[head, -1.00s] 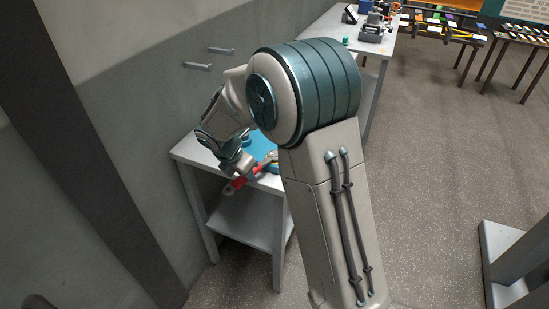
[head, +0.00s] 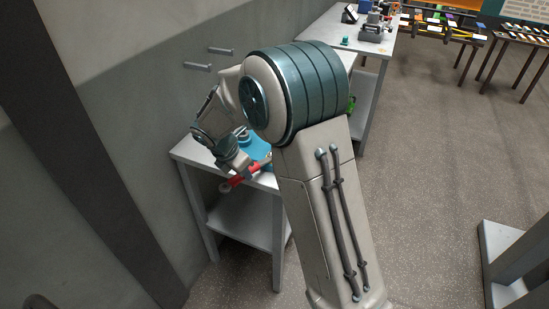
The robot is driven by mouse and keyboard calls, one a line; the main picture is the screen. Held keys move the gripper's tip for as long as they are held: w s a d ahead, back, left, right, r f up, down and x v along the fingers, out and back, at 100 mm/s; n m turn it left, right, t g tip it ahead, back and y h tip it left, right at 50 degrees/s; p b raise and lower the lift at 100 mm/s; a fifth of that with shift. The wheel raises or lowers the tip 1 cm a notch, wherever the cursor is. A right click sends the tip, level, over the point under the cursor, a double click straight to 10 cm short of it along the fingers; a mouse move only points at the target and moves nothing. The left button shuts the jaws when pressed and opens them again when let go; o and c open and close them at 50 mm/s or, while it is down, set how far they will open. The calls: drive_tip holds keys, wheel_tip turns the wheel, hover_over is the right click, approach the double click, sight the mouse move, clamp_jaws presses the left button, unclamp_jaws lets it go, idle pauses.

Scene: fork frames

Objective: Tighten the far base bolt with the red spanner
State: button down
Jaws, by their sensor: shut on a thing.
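The red spanner (head: 240,180) is at the front edge of the small grey table, low in the head view's middle left. My gripper (head: 244,173) is shut on it; the fingertips are small and partly hidden behind the wrist. One end of the spanner sticks out to the lower left, over the table's edge. A blue piece (head: 259,149) lies on the tabletop just behind the gripper, partly covered by my arm. I cannot make out the far base bolt in this view.
The small grey table (head: 186,150) stands against the wall, with a lower shelf (head: 238,222). Two handles (head: 198,67) stick out of the wall above it. A longer bench (head: 330,28) with tools stands behind. Open floor lies to the right.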

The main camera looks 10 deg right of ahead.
drive_tip(key=shift+w+a+r+m+g+p, duration=0.1)
drive_tip(key=shift+w+a+m+p, duration=0.1)
drive_tip(key=shift+w+m, duration=0.2)
drive_tip(key=shift+w+a+f+m+g+p, duration=0.1)
drive_tip(key=shift+w+a+m+p, duration=0.15)
drive_tip(key=shift+w+m, duration=0.15)
drive_tip(key=shift+w+a+r+m+g+p, duration=0.1)
drive_tip(key=shift+w+a+m+p, duration=0.15)
drive_tip(key=shift+w, duration=0.2)
idle(0.5)
drive_tip(key=shift+s+d+n, duration=0.5)
drive_tip(key=shift+s+n, duration=0.15)
drive_tip(key=shift+s, duration=0.1)
idle(0.4)
drive_tip(key=c, duration=2.1)
unclamp_jaws()
drive_tip(key=shift+c, duration=0.2)
drive_tip(key=o, duration=0.4)
clamp_jaws()
drive_tip(key=shift+s, duration=0.25)
drive_tip(key=shift+r+p, duration=0.65)
drive_tip(key=shift+p, duration=0.55)
drive_tip(key=shift+r+p, duration=0.45)
drive_tip(key=shift+p, duration=0.05)
